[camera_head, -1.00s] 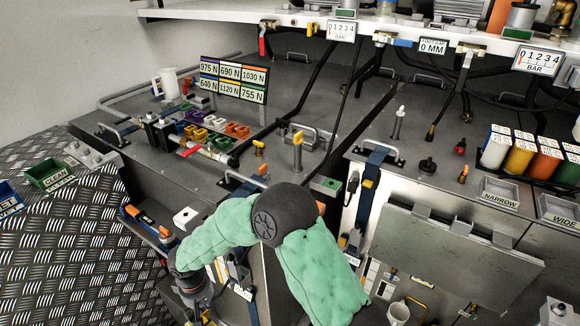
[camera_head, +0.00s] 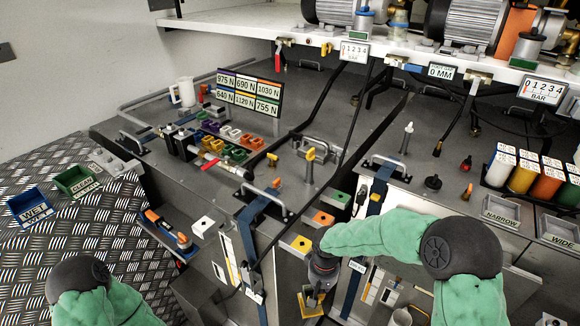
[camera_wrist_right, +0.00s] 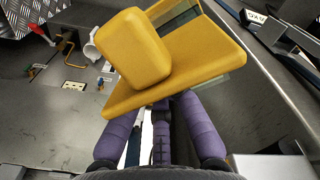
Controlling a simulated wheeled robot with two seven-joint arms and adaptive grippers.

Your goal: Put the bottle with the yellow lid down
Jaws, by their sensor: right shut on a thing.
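My right gripper (camera_head: 316,290) is shut on the bottle with the yellow lid (camera_wrist_right: 190,70). In the right wrist view the lid is a broad yellow slab with a rounded yellow block on it, and greenish clear edges show behind it. My purple fingers (camera_wrist_right: 160,135) reach up to it from below. In the head view the held bottle (camera_head: 311,304) shows only as a small pale yellowish shape beneath the gripper, in front of the bench. What lies under it is hard to tell. My left gripper is out of view.
Blue straps (camera_head: 252,215) cross the bench edge. Blue (camera_head: 35,206) and green (camera_head: 77,180) bins stand at the left.

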